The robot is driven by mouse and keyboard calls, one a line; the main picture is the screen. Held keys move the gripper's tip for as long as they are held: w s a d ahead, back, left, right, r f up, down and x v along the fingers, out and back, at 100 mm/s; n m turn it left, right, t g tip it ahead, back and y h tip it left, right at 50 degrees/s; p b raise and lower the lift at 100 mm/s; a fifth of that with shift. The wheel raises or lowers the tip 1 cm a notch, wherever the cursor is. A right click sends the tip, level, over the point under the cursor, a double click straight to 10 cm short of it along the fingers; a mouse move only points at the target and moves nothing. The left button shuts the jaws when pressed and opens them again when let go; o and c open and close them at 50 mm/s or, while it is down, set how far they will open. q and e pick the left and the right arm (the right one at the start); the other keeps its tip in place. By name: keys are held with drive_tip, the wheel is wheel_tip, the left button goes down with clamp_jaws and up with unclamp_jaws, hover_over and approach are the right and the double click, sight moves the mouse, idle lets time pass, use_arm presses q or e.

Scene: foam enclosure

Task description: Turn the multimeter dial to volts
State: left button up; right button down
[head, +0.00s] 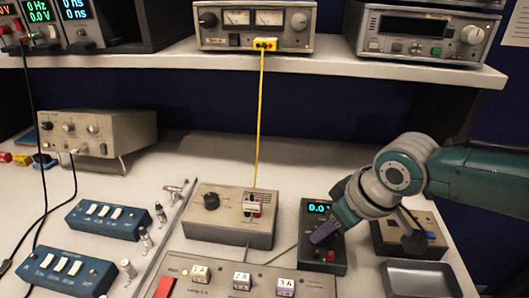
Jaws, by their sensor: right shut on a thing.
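My right gripper (322,236) reaches in from the right and is shut at the middle of the multimeter's face, just below the display. The dial is hidden behind the fingers, so its pointer and the setting marks cannot be read. A red socket (331,256) shows below the fingers. My left gripper is not in view.
A switch panel (257,273) lies in front. A dark tray (420,280) and a brown box (428,240) sit right.

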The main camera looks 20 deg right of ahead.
drive_tip(key=c, duration=0.5)
unclamp_jaws()
drive_tip(key=shift+c, duration=0.2)
drive_tip(key=p+v, duration=0.3)
drive_tip(key=v, duration=0.7)
